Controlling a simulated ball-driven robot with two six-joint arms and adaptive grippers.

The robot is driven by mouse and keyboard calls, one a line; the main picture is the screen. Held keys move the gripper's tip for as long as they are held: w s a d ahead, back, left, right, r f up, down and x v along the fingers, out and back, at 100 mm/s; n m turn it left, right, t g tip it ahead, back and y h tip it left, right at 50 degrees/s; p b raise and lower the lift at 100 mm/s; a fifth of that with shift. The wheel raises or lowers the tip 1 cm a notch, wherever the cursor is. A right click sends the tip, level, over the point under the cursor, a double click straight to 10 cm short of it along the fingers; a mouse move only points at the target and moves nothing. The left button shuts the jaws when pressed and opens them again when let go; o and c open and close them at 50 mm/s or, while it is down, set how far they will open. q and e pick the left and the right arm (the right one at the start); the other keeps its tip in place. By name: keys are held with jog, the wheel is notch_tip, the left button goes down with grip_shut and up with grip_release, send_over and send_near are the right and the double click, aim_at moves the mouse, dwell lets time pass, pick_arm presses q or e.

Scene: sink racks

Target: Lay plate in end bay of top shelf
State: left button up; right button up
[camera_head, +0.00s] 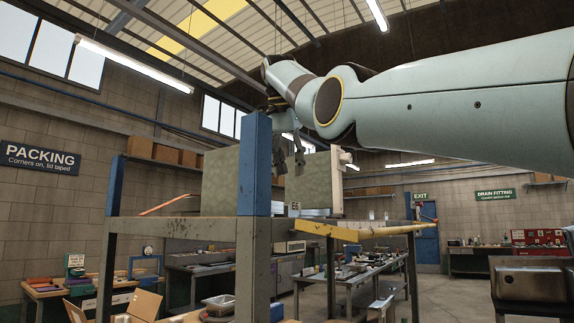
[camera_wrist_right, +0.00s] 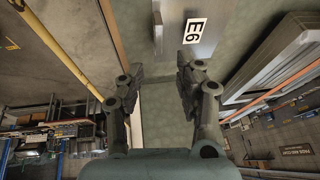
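My right gripper (camera_head: 289,160) hangs down over the raised rack shelf, close to an upright greenish panel (camera_head: 311,184). In the right wrist view its two fingers (camera_wrist_right: 161,75) stand apart, with a greenish surface (camera_wrist_right: 165,115) seen through the gap and no object clearly between them. A grey metal piece with an "E6" label (camera_wrist_right: 196,30) lies beyond the fingertips; I cannot tell whether it is the plate. The top shelf (camera_head: 175,228) has a grey front beam and blue posts. My left gripper is not in view.
A blue post (camera_head: 254,165) stands in front of the greenish panel. A yellow rail (camera_head: 350,231) runs right from the shelf. Ridged grey metal (camera_wrist_right: 275,70) lies at the right in the wrist view. Workbenches (camera_head: 350,275) stand behind, and a metal sink (camera_head: 530,283) is at far right.

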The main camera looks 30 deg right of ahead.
jog(key=p+v, duration=0.1)
jog(key=v, duration=0.4)
jog(key=shift+d, duration=0.1)
jog(key=shift+w+f, duration=0.1)
dwell(0.3)
